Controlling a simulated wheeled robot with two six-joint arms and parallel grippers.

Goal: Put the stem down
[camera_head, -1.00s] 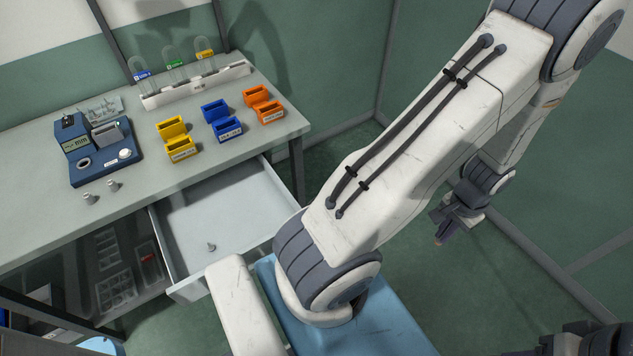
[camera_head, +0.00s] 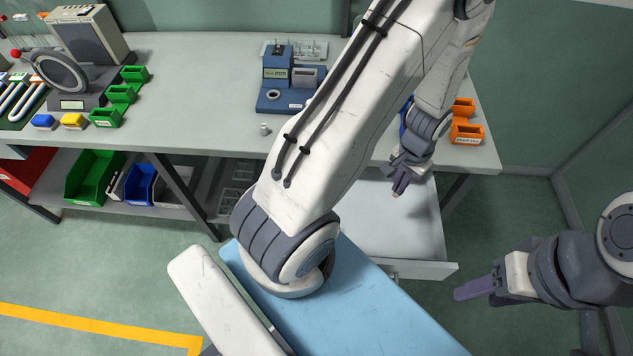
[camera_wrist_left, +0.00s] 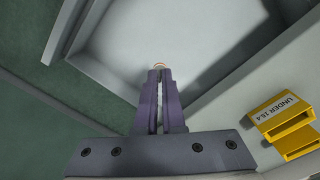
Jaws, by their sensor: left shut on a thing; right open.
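My left gripper (camera_head: 399,191) is over the open drawer (camera_head: 410,225) in the head view. In the left wrist view its purple fingers (camera_wrist_left: 160,75) are shut, with the small pale-brown end of the stem (camera_wrist_left: 159,66) just showing at the tips. Most of the stem is hidden by the fingers. I cannot tell if it touches the drawer floor. My right gripper (camera_head: 470,292) is open and empty, right of the drawer; its finger gap is not visible from this side.
A small metal stem (camera_head: 264,129) stands on the table before the blue device (camera_head: 290,82). Orange bins (camera_head: 466,131) sit at the table's right end. Yellow bins (camera_wrist_left: 283,118) show beside the drawer in the wrist view. My arm hides the table's middle.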

